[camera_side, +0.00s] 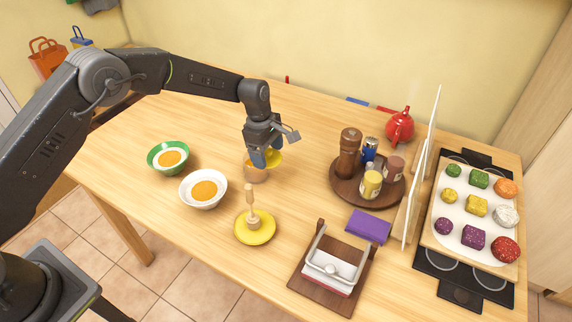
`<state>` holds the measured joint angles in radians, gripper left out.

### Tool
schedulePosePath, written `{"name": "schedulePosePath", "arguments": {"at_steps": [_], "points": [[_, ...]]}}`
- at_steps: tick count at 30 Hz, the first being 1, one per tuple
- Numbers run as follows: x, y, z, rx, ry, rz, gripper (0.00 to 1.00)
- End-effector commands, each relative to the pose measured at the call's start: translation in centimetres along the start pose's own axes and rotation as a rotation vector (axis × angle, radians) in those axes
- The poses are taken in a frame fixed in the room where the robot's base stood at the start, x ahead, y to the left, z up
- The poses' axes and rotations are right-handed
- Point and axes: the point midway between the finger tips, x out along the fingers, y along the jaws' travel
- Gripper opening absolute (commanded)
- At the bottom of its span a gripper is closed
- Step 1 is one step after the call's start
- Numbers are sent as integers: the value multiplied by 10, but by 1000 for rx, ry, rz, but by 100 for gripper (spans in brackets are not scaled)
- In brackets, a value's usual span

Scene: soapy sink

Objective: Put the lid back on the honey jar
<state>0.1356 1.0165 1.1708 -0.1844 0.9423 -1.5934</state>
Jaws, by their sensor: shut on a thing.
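My gripper (266,157) is shut on a yellow disc-shaped lid (274,158) near the middle of the table. The lid is right at the top of the small tan honey jar (255,174). The gripper and lid hide part of the jar's top. I cannot tell whether the lid touches the rim or is just above it. A wooden honey dipper (252,208) stands upright on a yellow saucer (256,238) in front of the jar.
A white bowl (222,202) and a green bowl (185,147) are left of the jar. A round wooden tray (339,187) with a pepper mill and jars stands right. A napkin holder (309,277) and purple cloth (369,227) lie in front. The table behind is mostly clear.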

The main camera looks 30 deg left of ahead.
Motion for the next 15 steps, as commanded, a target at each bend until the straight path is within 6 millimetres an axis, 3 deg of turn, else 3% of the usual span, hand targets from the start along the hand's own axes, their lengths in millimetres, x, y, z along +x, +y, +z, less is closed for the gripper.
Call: {"name": "schedulePosePath", "arguments": {"at_steps": [6,15], "points": [[-20,-4,-24,-1,0,1,55],[-57,3,-38,37,0,-3,55]]}}
